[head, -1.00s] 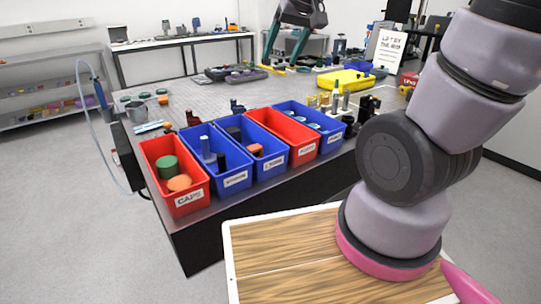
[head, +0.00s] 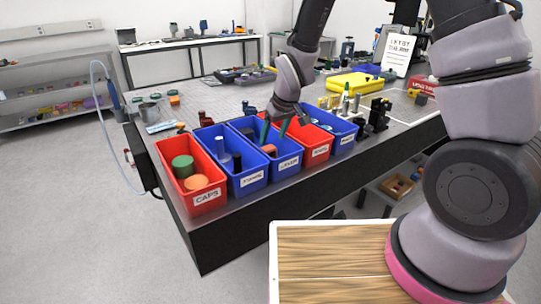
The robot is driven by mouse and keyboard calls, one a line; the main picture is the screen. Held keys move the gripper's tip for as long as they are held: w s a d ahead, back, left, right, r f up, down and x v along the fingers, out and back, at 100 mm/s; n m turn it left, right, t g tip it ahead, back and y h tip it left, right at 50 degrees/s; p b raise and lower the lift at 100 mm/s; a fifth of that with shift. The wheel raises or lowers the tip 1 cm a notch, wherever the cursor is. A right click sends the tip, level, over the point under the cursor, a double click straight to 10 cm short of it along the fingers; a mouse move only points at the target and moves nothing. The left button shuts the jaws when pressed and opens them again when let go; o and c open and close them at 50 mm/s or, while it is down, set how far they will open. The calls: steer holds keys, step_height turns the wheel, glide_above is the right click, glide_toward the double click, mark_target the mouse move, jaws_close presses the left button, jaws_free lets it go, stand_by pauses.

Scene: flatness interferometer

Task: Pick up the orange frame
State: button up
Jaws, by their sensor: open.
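A small orange piece (head: 269,149), likely the orange frame, lies in the middle blue bin (head: 280,172), the third from the left; its exact shape is too small to tell. A dark piece lies beside it in the same bin. My gripper (head: 273,136) points down over this bin, its two teal fingers apart, with the orange piece just below and between them in the picture. I cannot tell whether the fingertips are below the bin's rim. The gripper is open and appears empty.
To the left are a blue bin (head: 249,184) with a grey-blue post and a red bin (head: 209,200) with green and orange caps. To the right are a red bin (head: 321,153) and a blue bin (head: 344,141). A black device (head: 377,115) stands beyond them. A yellow tray (head: 358,83) lies behind.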

mark_target(269, 148)
steer(key=x, duration=0.6)
steer(key=shift+s+a+f, duration=0.1)
steer(key=shift+s+f, duration=0.05)
steer(key=shift+f, duration=0.2)
steer(key=shift+r, duration=0.1)
jaws_close()
